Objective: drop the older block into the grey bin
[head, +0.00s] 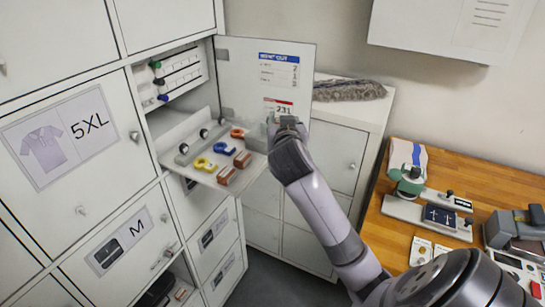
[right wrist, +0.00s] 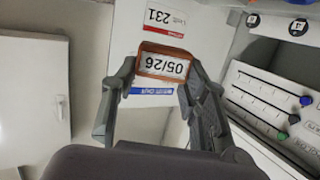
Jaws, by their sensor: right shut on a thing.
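My right gripper (head: 284,121) is shut on a block with a red-brown rim and a white label (right wrist: 163,65). The label seems to read 05/26, upside down in the right wrist view. The gripper holds it in front of the open cabinet door; in the head view the gripper mostly hides it. Two other red-brown blocks (head: 242,159) (head: 226,175) lie on the fold-down shelf (head: 203,178) left of the gripper; their labels are too small to read. I cannot make out a grey bin for certain. My left gripper is not in view.
Yellow, blue and orange rings (head: 202,163) share the shelf. The open door (head: 237,84) bears a notice and a 231 card. A wooden table (head: 480,195) with a green-and-grey press (head: 410,182) stands right. A grey duster (head: 347,90) lies on the low cabinet.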

